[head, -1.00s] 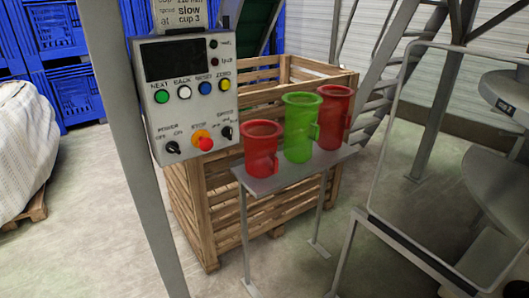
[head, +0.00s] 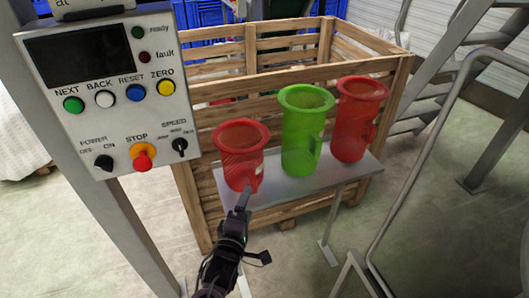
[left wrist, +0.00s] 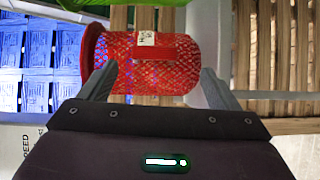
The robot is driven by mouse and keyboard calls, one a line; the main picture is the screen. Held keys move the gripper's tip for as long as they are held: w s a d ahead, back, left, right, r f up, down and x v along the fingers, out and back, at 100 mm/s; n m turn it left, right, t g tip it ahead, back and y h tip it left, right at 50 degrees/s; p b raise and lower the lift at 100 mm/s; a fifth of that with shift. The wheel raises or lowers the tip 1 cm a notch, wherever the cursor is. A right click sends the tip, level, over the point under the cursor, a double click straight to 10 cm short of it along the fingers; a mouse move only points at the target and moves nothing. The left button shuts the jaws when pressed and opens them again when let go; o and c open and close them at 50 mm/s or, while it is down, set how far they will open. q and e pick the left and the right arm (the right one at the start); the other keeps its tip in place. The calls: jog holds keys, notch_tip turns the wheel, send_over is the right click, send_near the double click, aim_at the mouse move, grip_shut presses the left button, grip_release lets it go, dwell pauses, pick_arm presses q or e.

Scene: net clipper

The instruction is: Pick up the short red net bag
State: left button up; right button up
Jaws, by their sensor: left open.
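The short red net bag (head: 240,152) stands upright at the left end of a narrow grey shelf (head: 355,172), its flared rim on top. My left gripper (head: 244,198) is in front of its lower part in the head view. In the left wrist view the bag (left wrist: 125,75) appears sideways, rim to the left, with a red tab and white label (left wrist: 147,39) facing me. The left gripper (left wrist: 160,86) is open, one finger near the rim and the other near the shelf. Contact cannot be told. My right gripper is not in view.
A green net bag (head: 302,130) and a taller red one (head: 356,120) stand to the right on the shelf. A wooden crate (head: 200,200) is behind. A control panel (head: 110,95) on a post is close on the left; a metal rail (head: 425,150) is right.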

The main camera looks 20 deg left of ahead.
aim_at(253, 185)
pick_arm(q)
jog(key=w, duration=0.1)
jog(key=w+r+p, duration=0.1)
jog(key=w, duration=0.1)
jog(key=shift+w+a+r, duration=0.15)
jog(key=shift+w, duration=0.05)
jog(key=w, duration=0.2)
jog(key=w+p, duration=0.1)
jog(key=shift+w+f, duration=0.4)
jog(key=shift+w, duration=0.25)
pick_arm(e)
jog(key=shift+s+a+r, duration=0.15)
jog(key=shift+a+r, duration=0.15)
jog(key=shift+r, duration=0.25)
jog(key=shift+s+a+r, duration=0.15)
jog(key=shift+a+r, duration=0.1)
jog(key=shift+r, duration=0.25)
pick_arm(q)
jog(key=c, duration=1)
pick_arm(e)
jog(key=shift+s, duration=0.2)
pick_arm(q)
jog(key=shift+c, duration=0.2)
